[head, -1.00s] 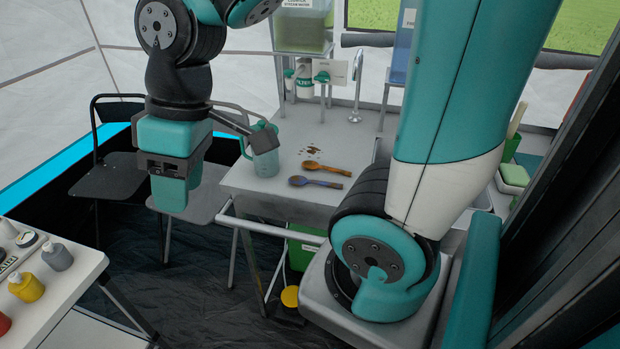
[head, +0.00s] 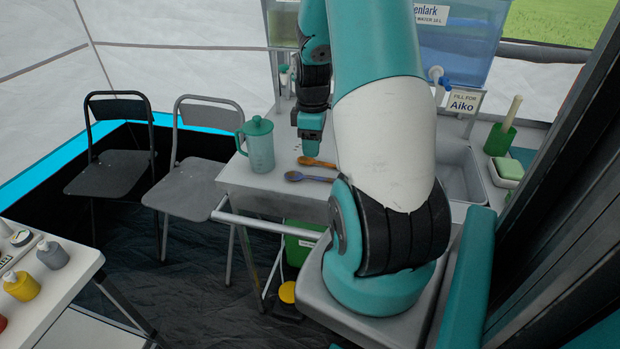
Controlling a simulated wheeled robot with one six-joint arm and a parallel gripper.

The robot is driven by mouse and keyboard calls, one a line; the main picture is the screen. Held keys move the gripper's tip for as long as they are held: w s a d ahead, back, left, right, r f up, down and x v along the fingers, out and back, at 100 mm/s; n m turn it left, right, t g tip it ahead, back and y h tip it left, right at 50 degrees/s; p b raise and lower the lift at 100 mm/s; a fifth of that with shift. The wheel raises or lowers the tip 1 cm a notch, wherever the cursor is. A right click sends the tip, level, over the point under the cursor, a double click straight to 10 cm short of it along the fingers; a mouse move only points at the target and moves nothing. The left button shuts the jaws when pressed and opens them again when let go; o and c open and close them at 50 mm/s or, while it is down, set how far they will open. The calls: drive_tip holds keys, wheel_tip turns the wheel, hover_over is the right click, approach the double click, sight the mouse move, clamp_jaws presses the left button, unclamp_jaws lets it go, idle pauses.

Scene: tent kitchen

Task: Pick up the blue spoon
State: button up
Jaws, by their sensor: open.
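The blue spoon (head: 295,176) lies on the grey counter (head: 244,181), close to its front edge. Its bowl points left, and the right end of its handle is close to my arm. An orange-brown spoon (head: 312,161) lies just behind it, roughly parallel. My gripper (head: 311,148) hangs pointing down above the counter, over the area of the orange-brown spoon and behind the blue spoon. It is open and holds nothing that I can see. Its fingertips are small in this view, and their height above the spoons is hard to tell.
A teal-lidded pitcher (head: 259,146) stands on the counter left of the spoons. A sink (head: 460,175) is to the right, beyond my arm. Water tanks (head: 450,50) stand behind. Two folding chairs (head: 195,185) are at the left. A side table with bottles (head: 85,262) is at the lower left.

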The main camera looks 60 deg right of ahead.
sight(310, 177)
drive_tip(key=f, duration=0.6)
drive_tip(key=f+p, duration=0.1)
drive_tip(key=f, duration=0.2)
drive_tip(key=shift+w+a+f, duration=0.15)
drive_tip(key=shift+w+f, duration=0.1)
drive_tip(key=shift+w, duration=0.05)
drive_tip(key=shift+c, duration=0.2)
clamp_jaws()
